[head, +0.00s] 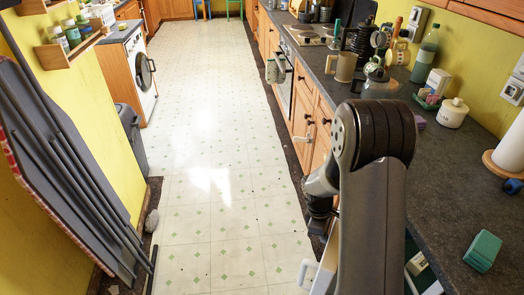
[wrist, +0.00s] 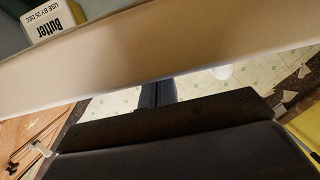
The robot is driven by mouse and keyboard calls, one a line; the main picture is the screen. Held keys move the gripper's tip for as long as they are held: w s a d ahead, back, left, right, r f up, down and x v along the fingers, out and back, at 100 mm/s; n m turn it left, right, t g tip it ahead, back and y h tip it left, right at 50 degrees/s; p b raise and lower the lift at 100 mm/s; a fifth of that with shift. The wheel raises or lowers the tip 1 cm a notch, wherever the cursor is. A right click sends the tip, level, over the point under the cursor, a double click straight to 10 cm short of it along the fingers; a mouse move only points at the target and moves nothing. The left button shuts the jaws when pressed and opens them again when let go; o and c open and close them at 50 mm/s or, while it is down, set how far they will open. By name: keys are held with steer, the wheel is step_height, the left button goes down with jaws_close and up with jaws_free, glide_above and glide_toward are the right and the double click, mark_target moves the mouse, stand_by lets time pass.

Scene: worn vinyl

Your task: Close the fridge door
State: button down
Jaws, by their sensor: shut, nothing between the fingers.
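The fridge door (head: 327,262) stands open at the bottom of the head view, with a white handle (head: 306,271) on its left side. My arm hides much of it. In the wrist view a pale beige band, apparently the door's edge (wrist: 190,60), crosses the picture. A butter box (wrist: 55,20) shows beyond it at the upper left. My gripper (wrist: 157,92) is shut and empty. Its dark fingers reach the band's lower edge; I cannot tell whether they touch it. In the head view my gripper (head: 318,228) points down beside the door, partly hidden.
The counter (head: 450,170) runs along the right with a mug, kettle, canister and green sponge (head: 483,250). Wooden cabinets (head: 305,110) line its front. A folded ironing board (head: 65,160) leans on the left wall. The tiled floor (head: 210,150) between is clear.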

steer(key=s+d+n+p, duration=0.1)
steer(key=s+d+n, duration=0.1)
steer(key=d, duration=0.7)
steer(key=s+d+n+t+p, duration=0.1)
steer(key=s+d, duration=0.2)
steer(key=d, duration=0.6)
steer(key=shift+s+d+n, duration=0.3)
steer(key=shift+n, duration=0.1)
